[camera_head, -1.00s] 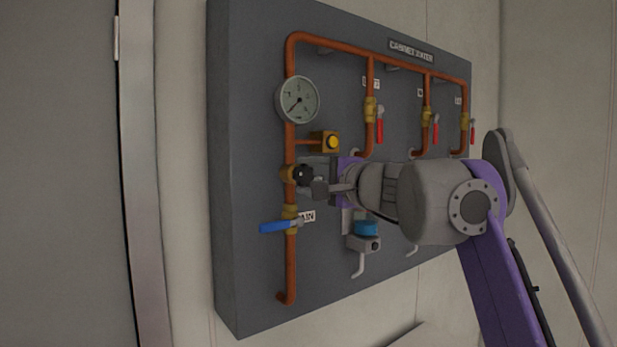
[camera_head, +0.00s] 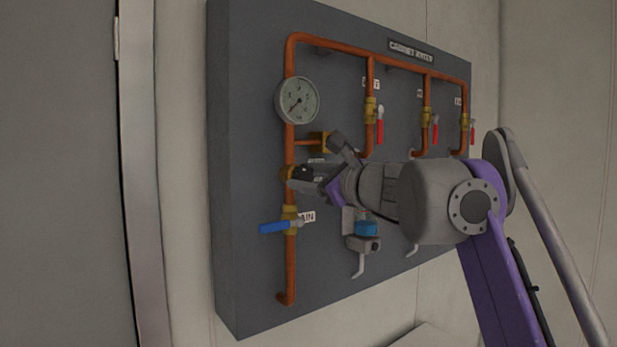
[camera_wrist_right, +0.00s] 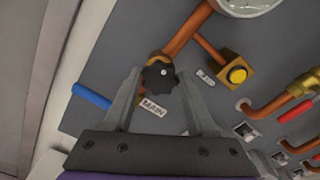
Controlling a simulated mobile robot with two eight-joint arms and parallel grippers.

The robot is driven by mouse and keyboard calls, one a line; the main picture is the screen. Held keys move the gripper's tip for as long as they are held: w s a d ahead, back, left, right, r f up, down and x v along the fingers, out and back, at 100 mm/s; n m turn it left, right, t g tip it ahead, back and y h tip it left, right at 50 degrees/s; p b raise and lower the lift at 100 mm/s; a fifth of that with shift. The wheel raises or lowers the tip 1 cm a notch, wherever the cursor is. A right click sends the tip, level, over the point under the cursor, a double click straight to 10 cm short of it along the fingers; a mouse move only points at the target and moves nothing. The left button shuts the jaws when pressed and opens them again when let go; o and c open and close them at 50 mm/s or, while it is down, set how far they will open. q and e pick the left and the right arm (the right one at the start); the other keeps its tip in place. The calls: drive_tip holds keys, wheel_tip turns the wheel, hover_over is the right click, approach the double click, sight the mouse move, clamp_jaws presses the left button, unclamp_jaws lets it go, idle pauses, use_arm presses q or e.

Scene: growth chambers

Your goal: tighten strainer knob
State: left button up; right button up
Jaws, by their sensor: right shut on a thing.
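The black lobed strainer knob (camera_wrist_right: 160,77) sits on its brass fitting on the vertical copper pipe. In the wrist view it lies between the two fingertips of my right gripper (camera_wrist_right: 159,72), which is shut on it. In the head view my right gripper (camera_head: 318,165) reaches the pipe from the right, its wrist rolled and its fingers tilted. There the fingers and wrist mostly cover the knob, and only part of the brass fitting (camera_head: 287,173) shows. My left gripper is in neither view.
A pressure gauge (camera_head: 297,101) is above the knob, and a brass block with a yellow button (camera_wrist_right: 236,75) is close by. A blue lever valve (camera_head: 277,227) is below, beside the MAIN label. Red-handled valves (camera_head: 380,130) line the right of the grey panel (camera_head: 244,270).

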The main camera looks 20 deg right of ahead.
drive_tip(key=shift+m, duration=2)
drive_tip(key=o, duration=1.4)
drive_tip(key=shift+s+d, duration=0.1)
drive_tip(key=shift+s, duration=0.05)
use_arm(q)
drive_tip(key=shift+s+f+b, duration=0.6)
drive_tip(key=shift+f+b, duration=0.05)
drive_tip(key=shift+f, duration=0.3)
use_arm(e)
drive_tip(key=v, duration=1)
drive_tip(key=shift+s, duration=0.25)
